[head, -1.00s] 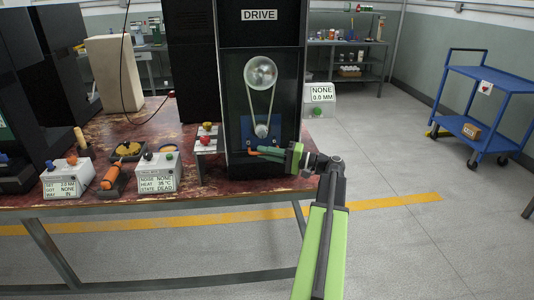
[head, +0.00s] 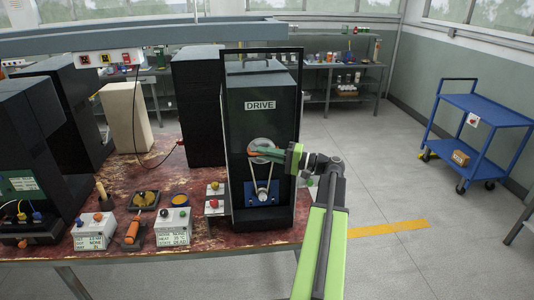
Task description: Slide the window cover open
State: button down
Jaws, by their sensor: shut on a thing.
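The black DRIVE cabinet (head: 236,150) stands on the red worktop, with a wheel, belt and small lower pulley inside its front. The window cover (head: 262,50) is a see-through panel in a thin black frame. Its top edge stands well above the cabinet roof, so it is raised. My gripper (head: 257,153) comes in from the right at the height of the large wheel, in front of it, shut on the window cover. The spot it grips is small and mostly hidden by the fingers. The lower pulley (head: 263,197) on its blue mount shows below the gripper.
Several labelled boxes, a yellow dish and an orange-handled tool (head: 132,229) stand on the worktop (head: 112,190) to the left. A grey overhead beam (head: 140,38) crosses behind.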

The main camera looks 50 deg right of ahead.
jog(key=shift+a+r+p, duration=0.2)
jog(key=shift+r+p, duration=0.2)
jog(key=shift+r, duration=0.65)
jog(key=shift+f, duration=0.1)
jog(key=c, duration=1.5)
grip_release()
jog(key=shift+s, duration=0.1)
jog(key=shift+s+d, duration=0.25)
jog(key=shift+s, duration=0.05)
jog(key=b+v, duration=0.1)
jog(key=v, duration=1.5)
jog(key=shift+s+d, duration=0.1)
jog(key=shift+s, duration=0.15)
